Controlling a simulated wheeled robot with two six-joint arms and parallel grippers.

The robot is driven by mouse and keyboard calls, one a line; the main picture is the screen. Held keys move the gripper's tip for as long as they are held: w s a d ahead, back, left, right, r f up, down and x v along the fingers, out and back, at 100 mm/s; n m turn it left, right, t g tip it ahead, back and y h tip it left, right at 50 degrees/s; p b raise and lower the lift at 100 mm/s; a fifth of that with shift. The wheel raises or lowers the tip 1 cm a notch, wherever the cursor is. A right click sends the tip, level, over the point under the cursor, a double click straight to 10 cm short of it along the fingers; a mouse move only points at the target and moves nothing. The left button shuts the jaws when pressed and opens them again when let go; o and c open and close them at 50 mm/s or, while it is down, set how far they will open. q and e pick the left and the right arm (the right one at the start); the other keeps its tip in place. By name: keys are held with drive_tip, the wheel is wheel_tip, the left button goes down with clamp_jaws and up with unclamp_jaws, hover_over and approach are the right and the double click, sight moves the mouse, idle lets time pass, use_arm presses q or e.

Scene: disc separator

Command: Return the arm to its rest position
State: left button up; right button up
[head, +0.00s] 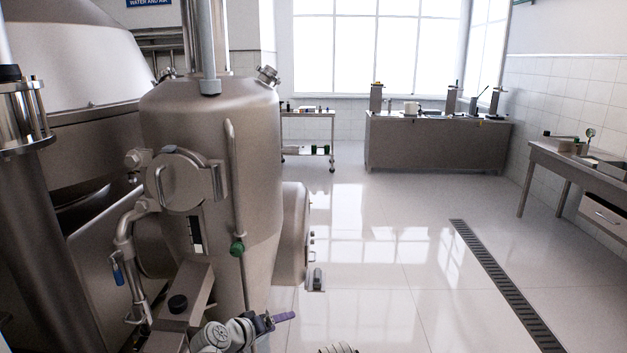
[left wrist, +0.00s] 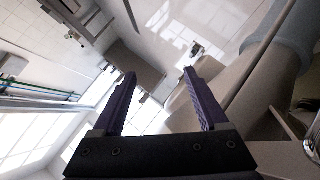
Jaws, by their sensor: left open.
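My left gripper (head: 284,317) shows at the bottom of the head view, with its purple fingers in front of the lower part of the steel disc separator machine (head: 225,130). In the left wrist view its two purple fingers (left wrist: 163,98) are spread apart with nothing between them. The white arm links behind it show only partly at the bottom edge. My right gripper is not clearly visible in either view.
A steel tank with pipes, a round hatch and a green-knobbed valve (head: 237,248) stands close on the left. A floor drain (head: 500,280) runs along the right. A sink bench (head: 570,160) stands at the right wall, a cabinet (head: 435,145) at the back. The middle floor is clear.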

use_arm(q)
drive_tip(key=s+a+f+m+g+y, duration=0.2)
drive_tip(key=s+a+f+g+y, duration=0.1)
drive_tip(key=s+f+g, duration=0.3)
drive_tip(key=s+a+f+m+g+y, duration=0.25)
drive_tip(key=s+f+y, duration=0.2)
drive_tip(key=s, duration=0.45)
drive_tip(key=s+d+m+g, duration=0.25)
drive_tip(key=s+d, duration=0.25)
drive_tip(key=d, duration=0.5)
wheel_tip(320, 180, up, 13)
drive_tip(key=p, duration=1.3)
drive_tip(key=shift+a+t, duration=0.2)
drive_tip(key=shift+t, duration=0.2)
